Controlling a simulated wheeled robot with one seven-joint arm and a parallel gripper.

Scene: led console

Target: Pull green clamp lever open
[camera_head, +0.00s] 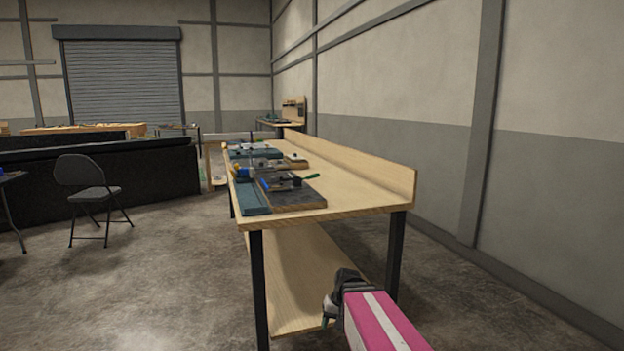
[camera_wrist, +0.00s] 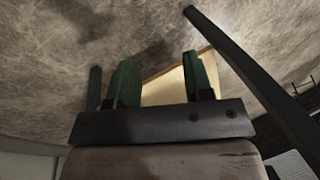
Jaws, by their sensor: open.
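The green clamp lever (camera_head: 311,177) is small in the head view. It sticks out to the right from a clamp on a dark board (camera_head: 290,196) near the front end of the wooden workbench (camera_head: 350,190). My gripper (camera_head: 328,312) is low in front of the bench, below its top and well apart from the lever. In the wrist view its two green fingers (camera_wrist: 160,82) stand apart with nothing between them. The wrist view shows floor and bench parts, not the lever.
Blue-grey trays and tools (camera_head: 253,196) lie along the bench's left side. The bench has dark legs (camera_head: 259,290) and a lower shelf (camera_head: 300,275) close to my gripper. A wall (camera_head: 560,150) stands at right. A folding chair (camera_head: 92,195) is at left, with open floor between.

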